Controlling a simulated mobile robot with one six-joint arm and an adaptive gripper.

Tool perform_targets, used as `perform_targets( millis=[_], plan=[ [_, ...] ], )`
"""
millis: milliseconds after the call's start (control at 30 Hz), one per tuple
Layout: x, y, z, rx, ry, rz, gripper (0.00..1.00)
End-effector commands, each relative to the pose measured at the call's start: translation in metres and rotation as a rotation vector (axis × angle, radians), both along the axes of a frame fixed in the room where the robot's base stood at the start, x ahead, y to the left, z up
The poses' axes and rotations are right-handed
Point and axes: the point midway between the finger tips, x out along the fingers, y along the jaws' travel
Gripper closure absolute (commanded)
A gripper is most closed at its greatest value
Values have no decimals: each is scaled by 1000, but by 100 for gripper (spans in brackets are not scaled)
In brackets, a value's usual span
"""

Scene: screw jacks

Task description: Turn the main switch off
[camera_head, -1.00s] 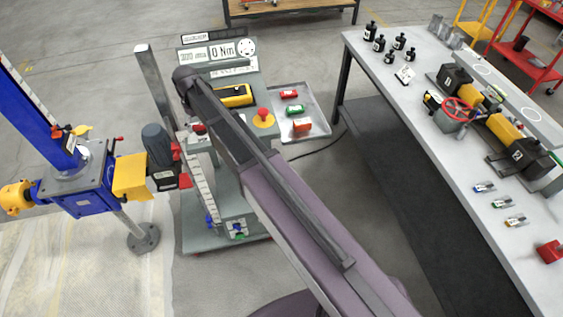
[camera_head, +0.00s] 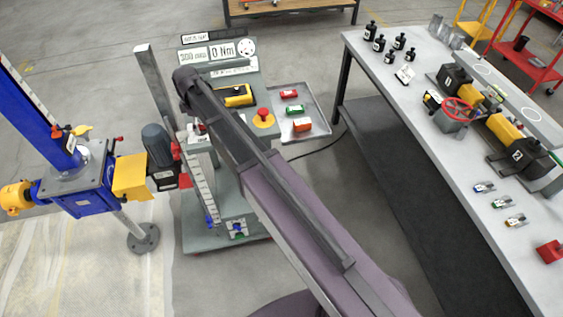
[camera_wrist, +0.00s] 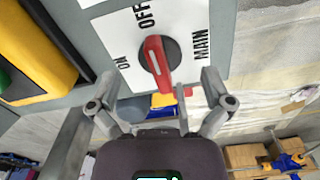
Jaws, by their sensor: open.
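The main switch (camera_wrist: 159,57) shows in the wrist view: a red handle on a round black base. It sits on a white plate (camera_wrist: 196,25) lettered ON at left, OFF at top and MAIN at right. The handle's long side runs roughly between the OFF lettering and my gripper; I cannot tell which end is its pointer. My gripper (camera_wrist: 165,88) is open, with one finger on either side of the handle's lower end. I cannot tell whether a finger touches it. In the head view my arm hides most of the switch area.
The grey control stand (camera_head: 200,215) carries a yellow box (camera_head: 237,95) and a red emergency button (camera_head: 263,116). A side tray (camera_head: 313,112) holds small red, green and orange items. A blue screw jack (camera_head: 80,190) stands left. A workbench (camera_head: 430,130) stands right.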

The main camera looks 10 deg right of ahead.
Motion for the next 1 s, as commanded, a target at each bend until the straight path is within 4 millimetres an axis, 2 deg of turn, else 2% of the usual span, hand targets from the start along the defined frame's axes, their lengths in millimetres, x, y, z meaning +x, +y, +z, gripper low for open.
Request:
perform_targets(
  millis=[300, 400, 1000],
  plan=[
    [0, 0, 0, 0, 0, 207, 0],
    [0, 0, 13, 0, 0, 208, 0],
    [0, 0, 63, 0, 0, 205, 0]
  ],
)
